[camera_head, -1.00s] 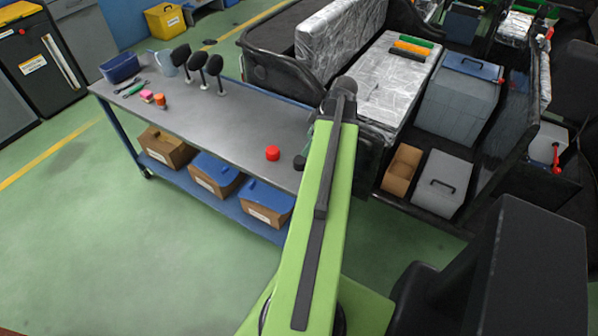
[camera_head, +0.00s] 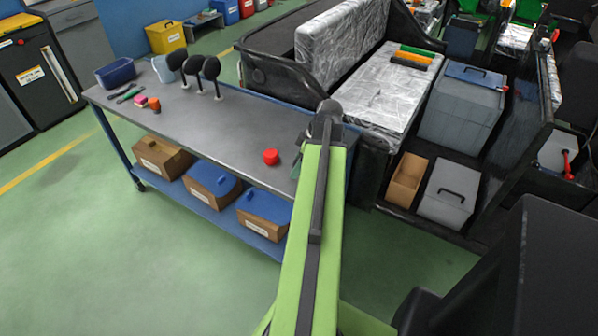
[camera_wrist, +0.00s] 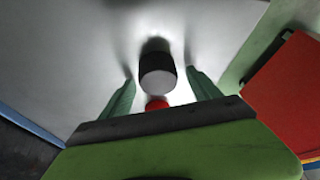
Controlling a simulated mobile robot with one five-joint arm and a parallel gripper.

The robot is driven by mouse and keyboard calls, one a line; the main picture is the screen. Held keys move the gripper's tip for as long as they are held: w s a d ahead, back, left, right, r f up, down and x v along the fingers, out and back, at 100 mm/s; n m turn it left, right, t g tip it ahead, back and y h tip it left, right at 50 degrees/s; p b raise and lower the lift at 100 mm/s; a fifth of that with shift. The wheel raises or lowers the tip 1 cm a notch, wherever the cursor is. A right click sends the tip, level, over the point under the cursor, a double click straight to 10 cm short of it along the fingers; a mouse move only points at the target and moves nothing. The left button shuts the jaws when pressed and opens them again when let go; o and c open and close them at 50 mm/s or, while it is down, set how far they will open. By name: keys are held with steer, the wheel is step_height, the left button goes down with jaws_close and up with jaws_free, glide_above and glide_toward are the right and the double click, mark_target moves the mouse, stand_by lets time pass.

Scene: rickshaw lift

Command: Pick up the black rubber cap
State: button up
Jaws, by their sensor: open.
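The black rubber cap (camera_wrist: 157,67) is in the wrist view, a short dark cylinder with a pale grey end face. It lies between the two green fingers of my gripper (camera_wrist: 161,78), which are open with a gap on each side of it. A red cap (camera_wrist: 157,103) shows behind the gripper's edge, nearer the palm. In the head view the red cap (camera_head: 270,157) stands on the grey workbench (camera_head: 222,135). My arm covers the bench's right end there, and I cannot make out the black cap.
On the bench's far left are a blue bin (camera_head: 116,72), small coloured items and several black paddle-shaped objects (camera_head: 211,68). A dark vehicle with a grey case (camera_head: 447,192) stands right of my arm. Open green floor lies left.

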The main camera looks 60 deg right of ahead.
steer(key=c, duration=1.4)
steer(key=shift+r, duration=0.1)
